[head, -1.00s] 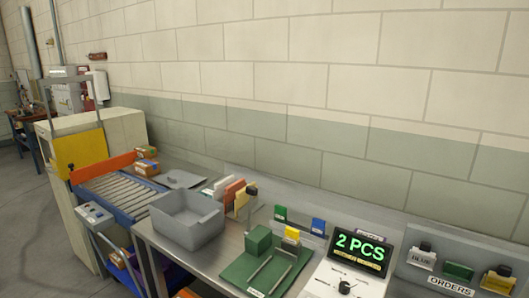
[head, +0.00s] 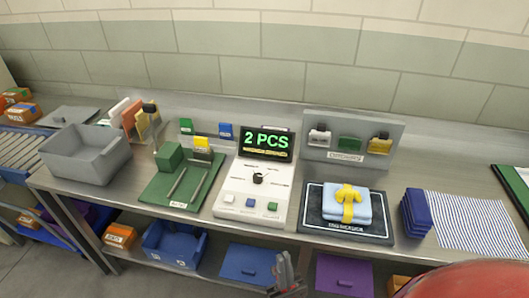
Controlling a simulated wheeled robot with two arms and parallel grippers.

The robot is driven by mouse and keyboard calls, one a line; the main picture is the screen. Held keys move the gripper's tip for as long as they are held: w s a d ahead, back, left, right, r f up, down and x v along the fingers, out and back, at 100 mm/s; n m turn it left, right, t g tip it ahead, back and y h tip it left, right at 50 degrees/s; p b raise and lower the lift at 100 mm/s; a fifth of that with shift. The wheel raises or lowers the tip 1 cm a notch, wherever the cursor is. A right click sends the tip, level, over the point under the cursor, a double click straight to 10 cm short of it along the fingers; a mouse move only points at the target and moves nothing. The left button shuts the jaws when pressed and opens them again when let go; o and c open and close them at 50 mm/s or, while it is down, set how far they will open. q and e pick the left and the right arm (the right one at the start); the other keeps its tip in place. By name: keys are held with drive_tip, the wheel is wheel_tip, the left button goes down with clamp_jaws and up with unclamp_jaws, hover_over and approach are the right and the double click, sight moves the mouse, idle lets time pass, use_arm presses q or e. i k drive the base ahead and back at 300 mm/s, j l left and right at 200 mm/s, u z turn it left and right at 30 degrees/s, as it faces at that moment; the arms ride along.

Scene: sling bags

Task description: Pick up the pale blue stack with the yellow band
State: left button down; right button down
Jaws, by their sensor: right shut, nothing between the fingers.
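The pale blue stack (head: 334,206) with a yellow band (head: 348,203) tied over its top lies on a dark square pad (head: 377,228) right of the middle of the table. My right gripper (head: 285,262) shows at the bottom of the head view, in front of the table's front edge. It is shut and empty, apart from the stack, to the left of it and nearer to me. My left gripper is not in view.
A control panel with a "2 PCS" display (head: 265,143) stands left of the stack. A green board (head: 155,188) and a grey bin (head: 84,155) lie further left. Dark blue folded cloth (head: 415,212) and a striped cloth (head: 480,220) lie to the right. Bins fill the lower shelf.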

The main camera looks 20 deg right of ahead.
sight(345, 203)
drive_tip(key=z, duration=1.35)
